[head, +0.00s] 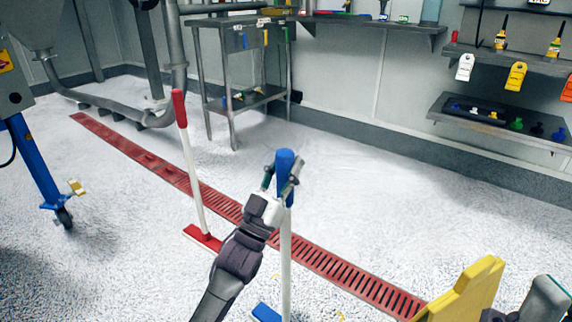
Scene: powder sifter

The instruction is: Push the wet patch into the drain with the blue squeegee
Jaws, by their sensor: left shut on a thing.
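The blue squeegee stands nearly upright, with its blue grip (285,163) at the top, a white pole, and a blue head (266,312) low at the bottom edge. My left gripper (282,180) is shut on the pole's blue grip. The drain (325,263) is a long red slotted channel running diagonally across the floor, partly behind my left arm. A paler, smoother floor area (365,170) lies beyond the drain; I cannot tell whether it is the wet patch. Part of my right gripper (543,300) seems to show at the bottom right corner, its fingers unclear.
A red squeegee (193,165) stands beside the drain. A yellow object (465,292) is at the bottom right. A metal table (240,80) and wall shelves (500,122) stand at the back. A blue-legged machine (35,160) is at left. Open floor lies at centre right.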

